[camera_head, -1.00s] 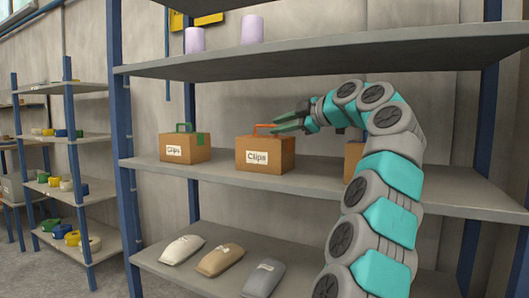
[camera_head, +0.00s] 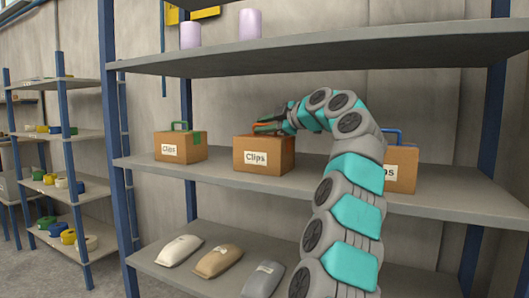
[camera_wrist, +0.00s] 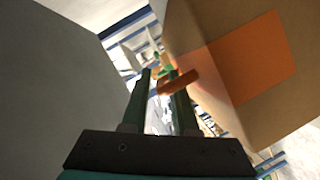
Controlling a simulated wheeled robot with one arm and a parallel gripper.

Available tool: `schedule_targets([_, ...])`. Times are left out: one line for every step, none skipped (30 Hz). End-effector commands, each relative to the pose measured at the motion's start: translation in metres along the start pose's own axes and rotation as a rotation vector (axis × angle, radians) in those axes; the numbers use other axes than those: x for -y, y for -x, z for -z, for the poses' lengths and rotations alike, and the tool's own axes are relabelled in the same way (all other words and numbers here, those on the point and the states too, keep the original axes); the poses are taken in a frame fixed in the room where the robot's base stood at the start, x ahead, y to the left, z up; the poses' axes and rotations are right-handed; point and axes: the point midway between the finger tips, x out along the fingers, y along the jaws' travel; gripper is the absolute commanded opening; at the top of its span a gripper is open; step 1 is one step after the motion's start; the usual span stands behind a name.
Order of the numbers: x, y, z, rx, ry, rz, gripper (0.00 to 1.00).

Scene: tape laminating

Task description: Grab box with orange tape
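The box with orange tape (camera_head: 263,157) is a brown carton labelled "Clips" with an orange handle on top. It stands upright on the middle shelf, between two other boxes. In the wrist view its side with an orange tape patch (camera_wrist: 250,60) fills the upper right, and part of the orange handle (camera_wrist: 180,83) shows at the fingers. My gripper (camera_head: 266,123) is at the handle, just above the box top. In the wrist view the two green fingers (camera_wrist: 161,80) are apart with a gap between them. The handle overlaps the right finger; I cannot tell whether they touch.
A box with green tape (camera_head: 181,147) stands to the left and one with a blue handle (camera_head: 401,168) to the right, partly behind my arm. The upper shelf (camera_head: 330,52) spans above. Bags (camera_head: 218,261) lie on the lower shelf.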

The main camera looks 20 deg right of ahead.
Motion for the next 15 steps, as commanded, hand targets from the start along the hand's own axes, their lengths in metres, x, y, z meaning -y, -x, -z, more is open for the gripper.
schedule_targets([-0.0002,-0.0006,0.0,0.0,0.0,-0.001,0.27])
schedule_targets([-0.0001,-0.0005,-0.0001,0.0,0.0,-0.001,0.27])
schedule_targets([0.0001,-0.0004,-0.0002,0.0,0.0,0.0,0.27])
schedule_targets([0.0,-0.0003,-0.0001,0.0,0.0,-0.001,0.27])
schedule_targets([0.0001,-0.0003,-0.0001,0.0,0.0,0.0,0.27])
schedule_targets([0.0002,-0.0004,-0.0001,0.0,0.0,0.0,0.24])
schedule_targets([0.0003,-0.0004,-0.0001,0.0,0.0,0.0,0.2])
schedule_targets([0.0003,-0.0004,-0.0001,0.0,0.0,0.0,0.17])
schedule_targets([0.0003,-0.0004,-0.0001,0.0,0.0,0.0,0.13])
schedule_targets([0.0004,-0.0004,-0.0001,0.0,0.0,0.0,0.09])
schedule_targets([0.0004,-0.0004,-0.0001,0.0,0.0,0.001,0.06])
schedule_targets([0.0004,-0.0004,-0.0001,0.0,0.0,0.001,0.01])
schedule_targets([0.0004,-0.0004,-0.0001,0.0,0.0,0.001,0.0])
schedule_targets([0.0004,-0.0004,-0.0001,0.0,0.0,0.001,0.0])
schedule_targets([0.0004,-0.0004,-0.0001,0.0,0.0,0.001,0.0])
